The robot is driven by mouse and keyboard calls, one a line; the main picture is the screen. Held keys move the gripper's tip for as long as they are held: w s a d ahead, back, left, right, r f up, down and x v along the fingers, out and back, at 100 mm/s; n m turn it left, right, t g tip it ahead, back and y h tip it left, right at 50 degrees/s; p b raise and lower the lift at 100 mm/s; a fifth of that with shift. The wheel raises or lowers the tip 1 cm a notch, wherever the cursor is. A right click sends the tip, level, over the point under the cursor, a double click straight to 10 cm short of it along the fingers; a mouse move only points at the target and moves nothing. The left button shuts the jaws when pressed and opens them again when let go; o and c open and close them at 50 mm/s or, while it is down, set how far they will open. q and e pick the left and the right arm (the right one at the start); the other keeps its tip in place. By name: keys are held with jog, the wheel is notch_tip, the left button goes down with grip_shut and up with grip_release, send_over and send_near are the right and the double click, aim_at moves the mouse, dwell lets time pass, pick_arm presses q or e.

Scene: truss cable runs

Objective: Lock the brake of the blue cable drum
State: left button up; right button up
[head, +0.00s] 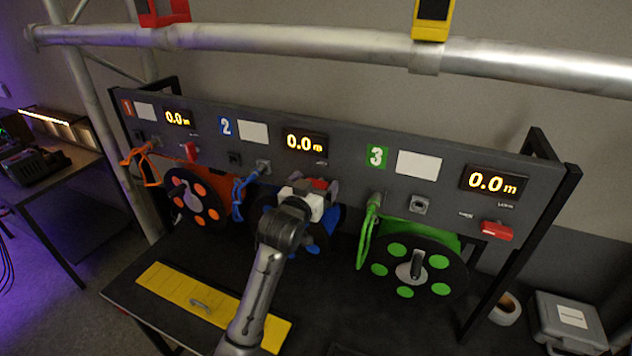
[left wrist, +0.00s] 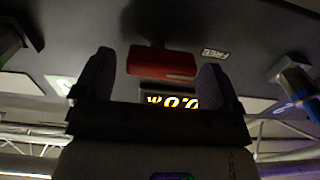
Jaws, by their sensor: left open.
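The blue cable drum (head: 328,236) sits below panel section 2, largely hidden behind my left arm. Its red brake lever (head: 319,183) shows just past my left gripper (head: 316,187) in the head view. In the left wrist view, the red lever (left wrist: 162,62) lies crosswise between the two fingertips of my left gripper (left wrist: 158,76). The fingers are apart and do not visibly grip it; the exact gap in depth cannot be told. The section 2 display (head: 305,143) reads 0.0 m. My right gripper is not in view.
An orange drum (head: 196,203) stands to the left and a green drum (head: 415,268) to the right, with their own red levers (head: 191,152) and (head: 497,230). A yellow plate (head: 175,284) lies on the bench front. A truss tube (head: 300,40) crosses above.

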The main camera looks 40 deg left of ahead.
pick_arm(q)
jog(key=shift+w+a, duration=0.15)
jog(key=shift+w, duration=0.3)
jog(key=c, duration=0.9)
